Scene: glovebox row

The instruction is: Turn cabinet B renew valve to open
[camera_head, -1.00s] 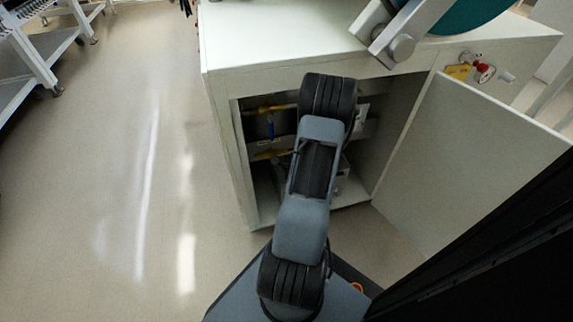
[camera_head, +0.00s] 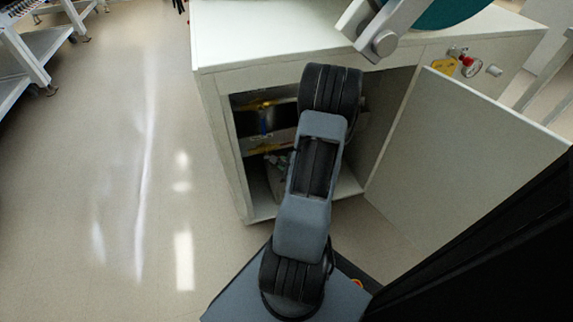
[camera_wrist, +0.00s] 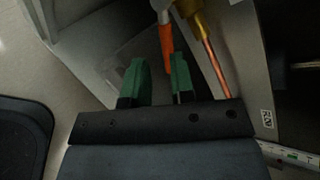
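In the wrist view, my gripper (camera_wrist: 160,82) is open, with two green fingertips spread apart. An orange valve handle (camera_wrist: 166,46) hangs from a pale stem, and its lower end shows in the gap between the fingertips. I cannot tell whether either finger touches it. A brass fitting (camera_wrist: 200,22) with a copper pipe (camera_wrist: 214,65) is just right of the handle. A small label (camera_wrist: 267,119) on the panel is not clearly legible. In the head view, my arm reaches into the open cabinet (camera_head: 240,188) and hides the gripper and the handle.
The cabinet door (camera_head: 455,150) stands open at the right. Yellow pipework (camera_head: 262,103) crosses the cabinet's inside. A red knob (camera_head: 472,66) and a yellow tag sit on the cabinet front. The floor (camera_head: 110,190) at left is clear.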

